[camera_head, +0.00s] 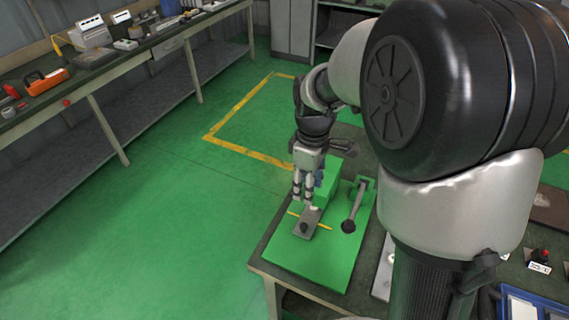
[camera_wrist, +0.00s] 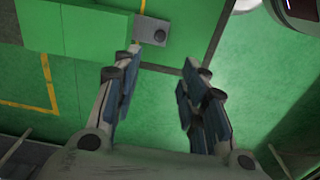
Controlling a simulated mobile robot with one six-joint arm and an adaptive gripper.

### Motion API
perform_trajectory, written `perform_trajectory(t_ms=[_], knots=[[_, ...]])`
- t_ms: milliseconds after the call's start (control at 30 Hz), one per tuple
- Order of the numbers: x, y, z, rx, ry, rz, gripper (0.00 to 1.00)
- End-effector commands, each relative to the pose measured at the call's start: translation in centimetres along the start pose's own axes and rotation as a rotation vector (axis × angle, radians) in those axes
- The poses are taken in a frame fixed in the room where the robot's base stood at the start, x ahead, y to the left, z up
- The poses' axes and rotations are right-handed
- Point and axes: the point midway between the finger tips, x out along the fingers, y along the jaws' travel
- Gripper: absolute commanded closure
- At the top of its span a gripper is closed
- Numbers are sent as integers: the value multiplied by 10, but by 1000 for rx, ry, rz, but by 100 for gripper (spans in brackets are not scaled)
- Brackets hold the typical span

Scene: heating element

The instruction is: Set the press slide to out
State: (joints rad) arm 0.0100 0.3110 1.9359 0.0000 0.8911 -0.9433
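The press is a green block and base plate (camera_head: 322,262) on the near end of a bench, with a yellow line across the plate. Its slide (camera_head: 312,217) is a grey flat bar with a dark round knob (camera_head: 303,228), sticking out of the block toward the front. My gripper (camera_head: 303,203) points down at the slide, just behind the knob. In the wrist view my gripper (camera_wrist: 162,60) is open, its fingers apart with nothing between them. The slide also shows there (camera_wrist: 150,28), its knob (camera_wrist: 160,36) beyond the fingertips, nearer the left finger. Contact cannot be told.
A lever with a black ball end (camera_head: 348,226) stands on the press just right of the slide. My arm covers much of the bench's right side. A red-and-black switch (camera_head: 540,256) and a blue tray (camera_head: 515,305) lie at lower right. Green floor is clear at left.

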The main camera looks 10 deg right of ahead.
Motion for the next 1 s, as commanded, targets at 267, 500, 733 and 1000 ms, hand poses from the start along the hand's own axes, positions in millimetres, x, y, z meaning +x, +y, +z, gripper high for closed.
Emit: perform_trajectory(t_ms=[267,500,733,1000], knots=[[34,1,-1,-11,-4,-6,61],[87,1,0,-10,-5,-6,61],[136,0,0,-10,-4,-6,61],[171,1,0,-9,-3,-4,61]])
